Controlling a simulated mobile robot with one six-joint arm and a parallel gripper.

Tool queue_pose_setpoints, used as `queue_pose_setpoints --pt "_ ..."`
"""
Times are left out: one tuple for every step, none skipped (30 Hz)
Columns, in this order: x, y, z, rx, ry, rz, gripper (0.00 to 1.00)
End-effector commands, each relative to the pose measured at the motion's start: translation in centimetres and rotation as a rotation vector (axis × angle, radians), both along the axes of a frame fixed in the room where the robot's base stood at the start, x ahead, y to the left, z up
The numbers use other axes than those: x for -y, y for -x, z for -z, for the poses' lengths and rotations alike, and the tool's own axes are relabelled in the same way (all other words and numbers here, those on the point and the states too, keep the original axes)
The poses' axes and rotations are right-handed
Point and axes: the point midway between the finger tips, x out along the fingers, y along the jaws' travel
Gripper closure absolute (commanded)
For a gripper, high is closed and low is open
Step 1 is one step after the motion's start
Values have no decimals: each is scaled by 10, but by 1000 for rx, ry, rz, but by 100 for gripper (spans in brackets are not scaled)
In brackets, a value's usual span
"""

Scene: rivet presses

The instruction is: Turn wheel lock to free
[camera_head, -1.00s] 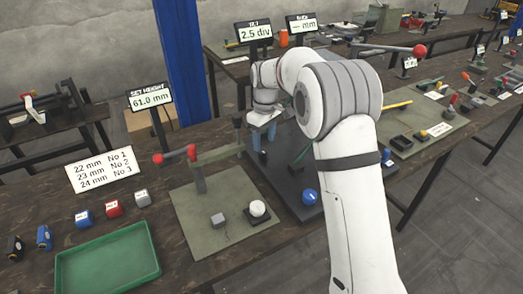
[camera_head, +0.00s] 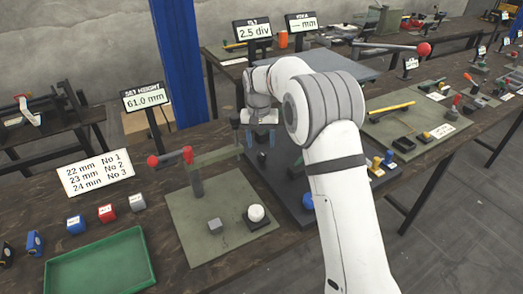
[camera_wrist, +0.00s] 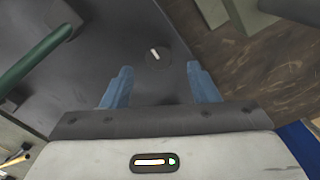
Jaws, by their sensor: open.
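In the wrist view a small round dark knob (camera_wrist: 157,52) with a white mark lies flat on a dark grey plate (camera_wrist: 90,55). It may be the wheel lock, but no label shows. My gripper (camera_wrist: 159,70) is open and empty. Its two blue fingers point toward the knob, one to each side of the view, and the knob shows just beyond the gap between them. A blue round knob (camera_head: 308,202) shows on the plate's front, partly behind my arm.
A green bar (camera_wrist: 35,55) stands on the plate at left in the wrist view. A press with a red-knobbed lever (camera_head: 188,155) stands left of my gripper. A green tray (camera_head: 100,262) lies front left. A display reading 61.0 mm (camera_head: 146,97) stands behind.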

Motion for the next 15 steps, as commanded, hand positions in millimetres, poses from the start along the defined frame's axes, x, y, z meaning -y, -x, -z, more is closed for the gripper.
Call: queue_pose_setpoints --pt "1 0 9 -2 1 0 46" --pt "1 0 14 -3 1 0 46" --pt "1 0 20 -2 1 0 46" --pt "1 0 24 -2 1 0 46" --pt "1 0 28 -2 1 0 46" --pt "2 0 33 -2 1 -1 46" --pt "2 0 36 -1 0 -1 46" --pt "2 0 38 -1 0 -1 46" --pt "2 0 41 -1 0 -1 46" --pt "2 0 42 0 0 -1 46" --pt "2 0 43 0 0 -1 46" --pt "2 0 44 1 0 -1 46" --pt "2 0 45 1 0 -1 46" --pt "2 0 45 1 -1 -1 46" --pt "2 0 45 2 -1 -1 46"
